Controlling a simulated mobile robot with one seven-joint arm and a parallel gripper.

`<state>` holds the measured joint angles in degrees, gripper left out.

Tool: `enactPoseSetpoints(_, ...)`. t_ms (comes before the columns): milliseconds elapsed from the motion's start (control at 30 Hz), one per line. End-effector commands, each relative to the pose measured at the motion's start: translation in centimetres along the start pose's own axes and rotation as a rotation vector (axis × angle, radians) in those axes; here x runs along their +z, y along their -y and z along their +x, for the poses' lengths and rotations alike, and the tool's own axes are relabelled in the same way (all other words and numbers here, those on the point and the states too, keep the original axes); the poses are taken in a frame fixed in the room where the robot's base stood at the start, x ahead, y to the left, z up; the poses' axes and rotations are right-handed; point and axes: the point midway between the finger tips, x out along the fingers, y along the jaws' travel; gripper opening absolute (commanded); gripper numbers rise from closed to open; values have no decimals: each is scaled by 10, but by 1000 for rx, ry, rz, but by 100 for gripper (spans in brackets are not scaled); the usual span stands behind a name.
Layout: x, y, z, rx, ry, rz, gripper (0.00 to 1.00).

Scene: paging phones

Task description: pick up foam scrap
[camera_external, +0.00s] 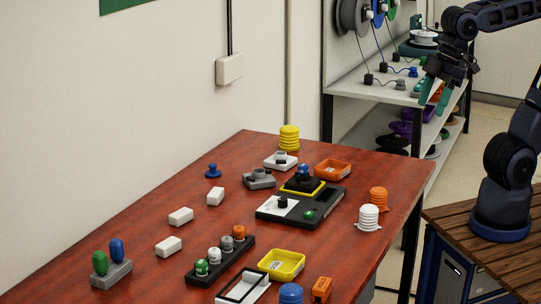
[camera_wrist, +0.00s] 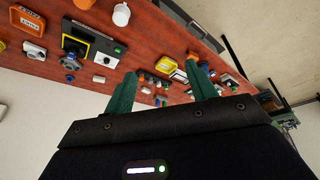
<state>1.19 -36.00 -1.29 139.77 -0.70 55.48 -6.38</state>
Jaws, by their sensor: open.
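Several small white blocks lie loose on the red table, and I cannot tell for sure which is the foam scrap. One white block (camera_external: 215,196) is left of the grey devices, another white block (camera_external: 181,216) is nearer the wall edge, and a third white block (camera_external: 168,246) is closer to the front. My gripper (camera_external: 433,97) hangs in the air at the upper right, past the table's right side and well away from the blocks. Its green fingers are apart and empty. They also show in the wrist view (camera_wrist: 161,72), with the table beyond them.
The red table (camera_external: 130,233) holds a black device (camera_external: 300,206), an orange tray (camera_external: 332,169), a yellow tray (camera_external: 281,265), a white stack (camera_external: 369,218), and a black peg rack (camera_external: 220,262). A grey block with green and blue pegs (camera_external: 111,273) stands front left. Shelves (camera_external: 370,92) stand behind.

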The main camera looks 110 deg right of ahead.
Motion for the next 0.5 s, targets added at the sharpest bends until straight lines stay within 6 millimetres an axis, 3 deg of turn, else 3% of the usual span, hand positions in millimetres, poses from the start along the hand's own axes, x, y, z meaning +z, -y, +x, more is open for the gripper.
enactPoseSetpoints(100,-31,-15,3,6,29,-42,56)
enactPoseSetpoints(500,-127,-74,29,25,120,-192,56)
